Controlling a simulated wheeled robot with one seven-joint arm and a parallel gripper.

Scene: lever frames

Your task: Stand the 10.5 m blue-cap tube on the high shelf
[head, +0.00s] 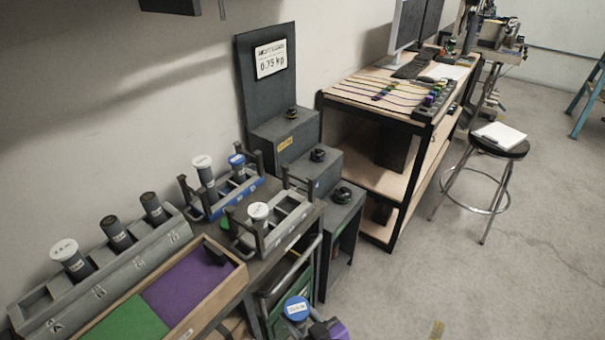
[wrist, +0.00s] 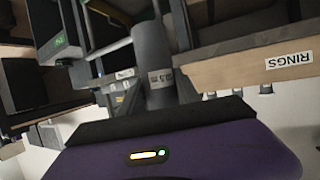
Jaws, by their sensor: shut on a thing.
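A tube with a blue cap and a white label on top (head: 297,308) is at the bottom edge of the head view, in front of the table. My purple and black gripper (head: 320,328) is beside it, partly cut off by the frame. In the wrist view my gripper (wrist: 160,112) is shut on this grey tube (wrist: 155,60), whose side label seems to read 10.5. The tube's lower part is hidden in the head view. Another blue-cap tube (head: 237,162) stands in a blue rack (head: 222,200). I cannot tell for certain which surface is the high shelf.
A grey rack (head: 110,282) holds several tubes, one white-capped. A tray with green and purple areas (head: 238,275) lies in front. A grey rack (head: 285,222) holds a white-capped tube (head: 258,212). Stepped grey blocks with black knobs (head: 285,130) stand behind. A workbench (head: 350,92) and stool (head: 500,140) are right.

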